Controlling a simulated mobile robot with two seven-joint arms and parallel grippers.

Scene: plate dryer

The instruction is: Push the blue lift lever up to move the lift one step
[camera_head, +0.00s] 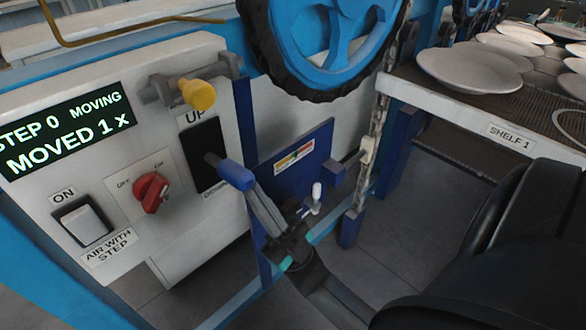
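The blue lift lever (236,175) sticks out of a black slot (203,150) marked UP at the top and DOWN at the bottom. The lever sits around the middle of the slot's height. My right gripper (256,198) comes in from the lower right. Its narrow grey fingers lie close together, with their tips at or just under the lever's outer end; I cannot tell if they touch. The display (65,130) reads "STEP 0 MOVING" and "MOVED 1 x". My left gripper is not in view.
On the panel are a yellow knob (198,94), a red rotary switch (151,192) and a white rocker switch (84,222) marked ON. A blue wheel (335,40) and a chain (376,125) are above and right. SHELF 1 (460,112) holds white plates (470,70).

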